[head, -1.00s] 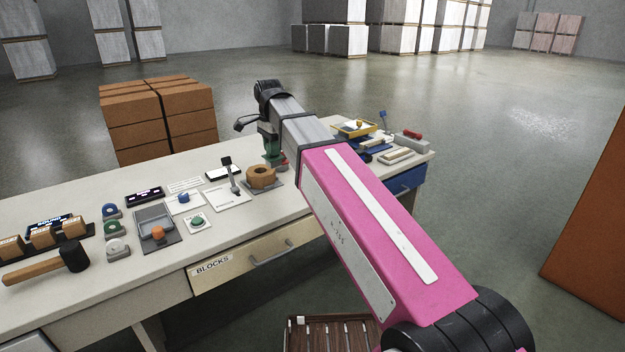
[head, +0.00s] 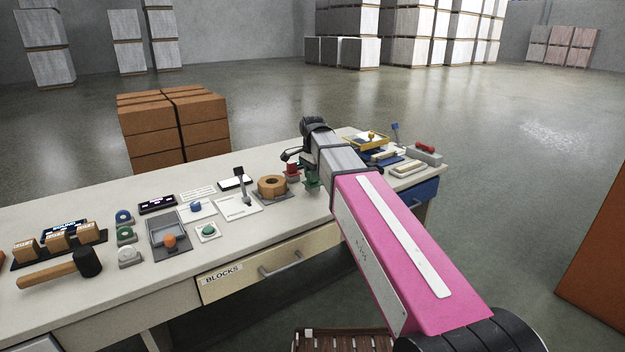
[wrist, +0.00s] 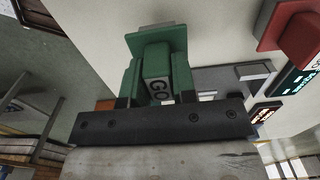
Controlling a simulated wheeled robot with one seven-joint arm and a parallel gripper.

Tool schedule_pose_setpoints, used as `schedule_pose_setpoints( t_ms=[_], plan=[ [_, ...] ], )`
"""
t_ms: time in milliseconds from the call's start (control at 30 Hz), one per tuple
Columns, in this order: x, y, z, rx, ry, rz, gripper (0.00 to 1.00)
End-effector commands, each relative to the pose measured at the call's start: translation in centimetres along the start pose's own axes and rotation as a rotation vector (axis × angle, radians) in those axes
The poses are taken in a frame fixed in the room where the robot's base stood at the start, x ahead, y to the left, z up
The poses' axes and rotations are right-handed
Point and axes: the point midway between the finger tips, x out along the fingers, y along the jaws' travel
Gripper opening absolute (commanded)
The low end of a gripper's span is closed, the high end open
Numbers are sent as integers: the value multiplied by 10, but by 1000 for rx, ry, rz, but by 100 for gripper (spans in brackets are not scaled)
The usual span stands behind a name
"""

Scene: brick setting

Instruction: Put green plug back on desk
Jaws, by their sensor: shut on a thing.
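The green plug (wrist: 158,40) is between the fingers of my gripper (wrist: 156,88) in the wrist view. In the head view the green plug (head: 312,180) shows below the end of my arm, over the right part of the pale desk (head: 130,285). My gripper is shut on it. My arm hides part of the desk there, and I cannot tell whether the plug touches the surface.
A red piece (head: 292,172) stands just left of the plug, and a brown nut-shaped block (head: 272,186) lies further left. A yellow tray (head: 366,142) and blocks lie to the right. Buttons, a lever and a mallet (head: 60,268) cover the left. A blue drawer (head: 420,193) is at the right end.

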Motion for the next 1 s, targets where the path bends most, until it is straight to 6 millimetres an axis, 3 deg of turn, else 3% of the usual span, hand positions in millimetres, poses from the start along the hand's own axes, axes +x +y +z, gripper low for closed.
schedule_pose_setpoints(
  t_ms=[133,500,533,600,1000],
  plan=[
    [15,0,0,0,0,0,2],
    [18,0,0,0,0,0,2],
    [18,0,0,0,0,0,35],
    [18,0,0,0,0,0,51],
    [10,0,0,0,0,-1,51]
  ],
)
